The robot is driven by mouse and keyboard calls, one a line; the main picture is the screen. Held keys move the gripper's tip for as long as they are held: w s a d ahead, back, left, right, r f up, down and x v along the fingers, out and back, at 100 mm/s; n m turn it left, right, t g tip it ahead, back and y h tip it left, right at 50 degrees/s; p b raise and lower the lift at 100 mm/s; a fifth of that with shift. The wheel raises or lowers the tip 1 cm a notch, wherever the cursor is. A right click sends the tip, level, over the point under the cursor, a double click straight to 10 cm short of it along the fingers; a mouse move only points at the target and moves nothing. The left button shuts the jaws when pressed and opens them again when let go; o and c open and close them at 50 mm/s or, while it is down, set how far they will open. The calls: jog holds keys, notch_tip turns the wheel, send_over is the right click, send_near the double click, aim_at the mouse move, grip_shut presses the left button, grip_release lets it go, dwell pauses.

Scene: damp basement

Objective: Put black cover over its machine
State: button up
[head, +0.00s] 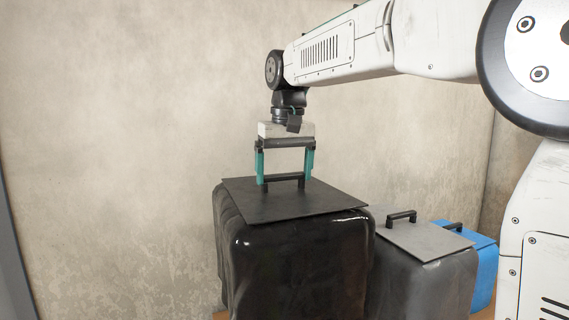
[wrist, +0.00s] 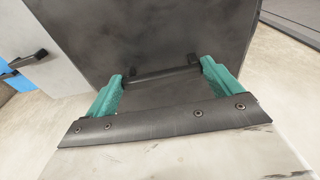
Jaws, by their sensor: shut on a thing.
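The black cover (head: 298,255) stands at the middle of the head view. It is a glossy, draped box shape with a flat dark top plate and a bar handle (head: 284,181). My gripper (head: 284,178) is directly above the plate, its green fingers at the two ends of the handle and shut on it. In the wrist view the handle (wrist: 160,76) spans between the fingers, over the dark plate (wrist: 150,30). No machine shows; whether one is under the black cover cannot be told. The lower edge of the cover is cut off by the picture.
A grey cover (head: 425,280) with its own handle stands close to the right, touching or nearly touching the black one. A blue cover (head: 484,265) is beyond it. A stained wall (head: 120,130) rises behind. A little brown surface (head: 221,315) shows at the bottom.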

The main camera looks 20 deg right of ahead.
jog(key=shift+f, duration=11.45)
jog(key=o, duration=1.1)
jog(key=shift+c, duration=0.2)
jog(key=shift+r, duration=0.1)
notch_tip(320, 180, up, 8)
jog(key=s, duration=0.1)
jog(key=s+d+f, duration=0.1)
jog(key=s, duration=1.4)
jog(key=s+d+f, duration=0.2)
jog(key=s, duration=1.3)
jog(key=shift+s+f, duration=0.15)
jog(key=shift+f, duration=0.15)
